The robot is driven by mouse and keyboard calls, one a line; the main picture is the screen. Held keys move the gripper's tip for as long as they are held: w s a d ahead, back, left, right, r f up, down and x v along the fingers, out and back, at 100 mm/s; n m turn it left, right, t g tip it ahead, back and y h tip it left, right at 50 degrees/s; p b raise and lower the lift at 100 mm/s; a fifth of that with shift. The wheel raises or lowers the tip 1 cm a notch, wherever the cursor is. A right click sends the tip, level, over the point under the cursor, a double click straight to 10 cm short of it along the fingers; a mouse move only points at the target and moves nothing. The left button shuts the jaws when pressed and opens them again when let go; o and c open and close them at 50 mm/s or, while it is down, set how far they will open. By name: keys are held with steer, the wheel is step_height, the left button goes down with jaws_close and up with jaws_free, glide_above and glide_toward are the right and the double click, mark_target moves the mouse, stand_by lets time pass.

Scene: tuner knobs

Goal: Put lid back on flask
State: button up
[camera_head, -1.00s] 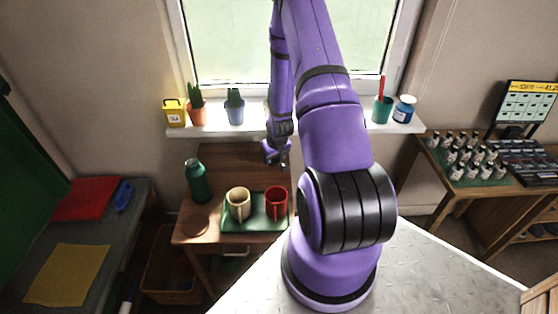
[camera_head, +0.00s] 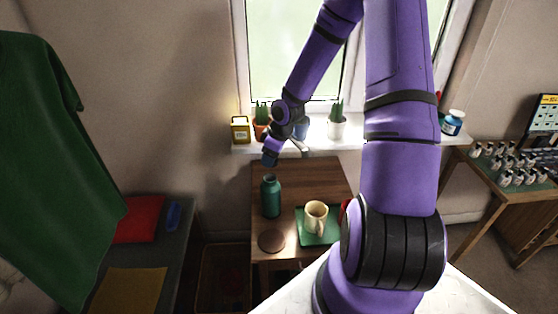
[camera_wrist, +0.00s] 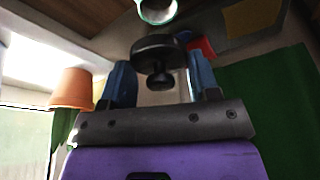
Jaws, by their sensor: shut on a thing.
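The green flask (camera_head: 271,197) stands upright on the small wooden table. Its open round mouth (camera_wrist: 157,12) shows at the top edge of the wrist view. My gripper (camera_head: 270,160) is just above the flask in the head view. In the wrist view my gripper (camera_wrist: 160,80) has its blue fingers on either side of a dark lid (camera_wrist: 158,50) with a small knob and is shut on it. The lid is apart from the mouth, and the exact grip contact is hard to make out. The lid cannot be picked out in the head view.
A cream mug (camera_head: 316,217) stands on a green tray (camera_head: 310,240), right of the flask. A red mug is mostly hidden by my arm. A brown round mat (camera_head: 271,241) lies in front. Potted plants and a yellow tin (camera_head: 240,130) line the windowsill behind my gripper.

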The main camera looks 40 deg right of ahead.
steer(key=shift+a, duration=0.15)
steer(key=shift+a+f, duration=0.1)
steer(key=shift+f, duration=3)
steer(key=shift+f, duration=0.1)
steer(key=o, duration=1.3)
steer(key=shift+c, duration=0.2)
steer(key=shift+r, duration=3.5)
